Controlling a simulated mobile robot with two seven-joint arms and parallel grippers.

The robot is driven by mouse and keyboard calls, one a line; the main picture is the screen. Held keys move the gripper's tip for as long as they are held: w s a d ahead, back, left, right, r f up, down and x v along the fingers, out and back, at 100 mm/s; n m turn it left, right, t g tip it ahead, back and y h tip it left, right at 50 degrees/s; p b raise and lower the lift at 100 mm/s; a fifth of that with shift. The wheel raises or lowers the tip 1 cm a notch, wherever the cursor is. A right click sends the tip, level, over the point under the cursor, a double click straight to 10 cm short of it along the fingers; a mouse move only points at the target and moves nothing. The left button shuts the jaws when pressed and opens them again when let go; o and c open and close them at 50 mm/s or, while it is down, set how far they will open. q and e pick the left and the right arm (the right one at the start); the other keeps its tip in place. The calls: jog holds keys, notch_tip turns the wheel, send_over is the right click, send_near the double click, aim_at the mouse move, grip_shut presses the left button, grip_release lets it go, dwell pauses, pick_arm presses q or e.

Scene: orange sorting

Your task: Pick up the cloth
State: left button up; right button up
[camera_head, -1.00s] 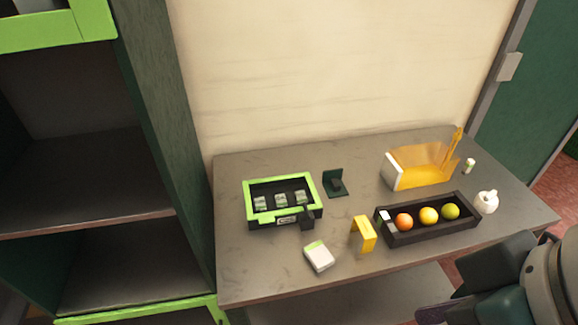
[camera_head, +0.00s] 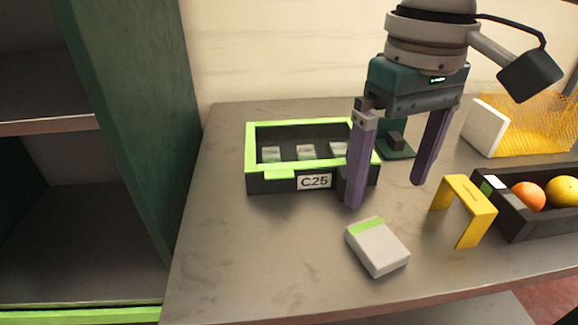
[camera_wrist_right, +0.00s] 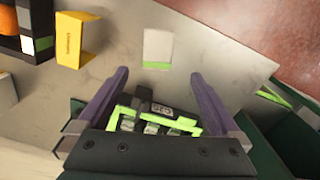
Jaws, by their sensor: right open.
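The cloth (camera_head: 378,250) looks like a small white folded block with a green band along one edge. It lies flat on the table in front of the green-rimmed bin. It also shows in the right wrist view (camera_wrist_right: 157,46), just beyond the fingertips. My right gripper (camera_head: 386,194) points down with its purple fingers spread wide and nothing between them. Its fingertips are above and behind the cloth, near the bin's right front corner. In the right wrist view the open fingers (camera_wrist_right: 158,74) frame the near side of the cloth. My left gripper is not in view.
The green-rimmed bin (camera_head: 258,184), labelled C25, holds several small packets. A yellow bracket (camera_head: 468,198) stands right of the cloth, beside a black tray (camera_head: 520,228) with fruit. An orange mesh holder (camera_head: 540,125) stands at back right. The table's front left is clear.

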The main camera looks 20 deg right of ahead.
send_over(378, 239)
jog(key=f, duration=0.4)
jog(key=shift+w+a+f+b, duration=0.15)
jog(key=shift+a+f+b, duration=0.1)
jog(key=shift+b, duration=0.05)
jog(key=f, duration=0.3)
jog(key=f+b, duration=0.1)
jog(key=f, duration=0.1)
jog(key=shift+d+f, duration=0.2)
jog(key=shift+d, duration=0.05)
jog(key=c, duration=1.4)
